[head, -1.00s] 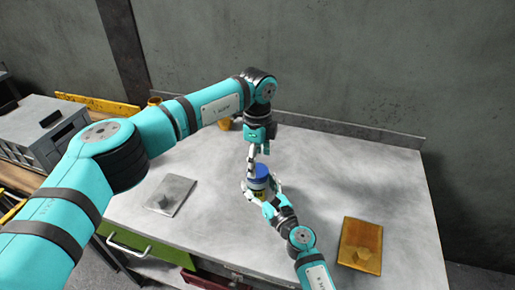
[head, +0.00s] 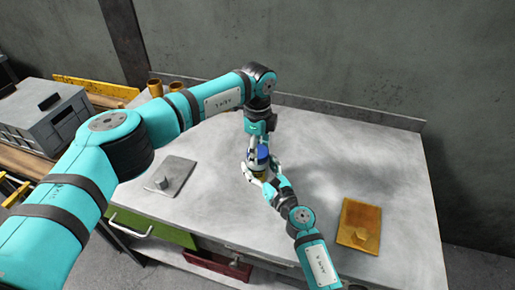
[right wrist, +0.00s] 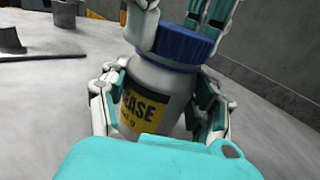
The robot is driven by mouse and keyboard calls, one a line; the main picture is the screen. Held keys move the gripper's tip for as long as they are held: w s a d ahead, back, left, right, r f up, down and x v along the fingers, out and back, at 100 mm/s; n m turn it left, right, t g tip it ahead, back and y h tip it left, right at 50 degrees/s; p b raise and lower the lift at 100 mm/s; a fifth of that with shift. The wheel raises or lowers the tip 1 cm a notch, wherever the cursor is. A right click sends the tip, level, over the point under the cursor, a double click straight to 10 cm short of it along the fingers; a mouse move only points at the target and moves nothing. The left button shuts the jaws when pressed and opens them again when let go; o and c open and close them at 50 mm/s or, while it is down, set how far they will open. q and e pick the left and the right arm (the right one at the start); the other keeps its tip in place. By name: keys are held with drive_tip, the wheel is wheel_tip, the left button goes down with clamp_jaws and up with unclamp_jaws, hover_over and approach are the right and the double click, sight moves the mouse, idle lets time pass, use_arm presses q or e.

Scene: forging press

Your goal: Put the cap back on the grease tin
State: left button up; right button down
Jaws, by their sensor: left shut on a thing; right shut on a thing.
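The grease tin is a white jar (right wrist: 160,85) with a yellow-and-black label, standing a little tilted in the right wrist view. It also shows small in the head view. The blue cap (right wrist: 182,46) sits at the tin's top; I cannot tell whether it is fully seated. It also shows in the head view (head: 263,152). My right gripper (right wrist: 160,115) is shut on the tin, with fingers on both sides of the body. My left gripper (head: 260,147) comes from above and is shut on the cap; its fingers flank the cap in the right wrist view.
A grey plate with a small block (head: 172,176) lies left on the workbench (head: 330,150). An orange-brown plate (head: 360,225) lies at the right. Brown cups (head: 155,88) stand at the back left. An open green drawer (head: 150,228) juts out in front.

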use_arm(q)
drive_tip(key=shift+c, duration=1)
drive_tip(key=m, duration=0.4)
drive_tip(key=shift+m, duration=0.4)
drive_tip(key=m, duration=1.4)
drive_tip(key=shift+m, duration=0.3)
drive_tip(key=m, duration=1)
drive_tip(key=shift+f, duration=0.1)
drive_tip(key=m, duration=0.4)
drive_tip(key=shift+m, duration=0.4)
drive_tip(key=m, duration=0.6)
drive_tip(key=o, duration=1.3)
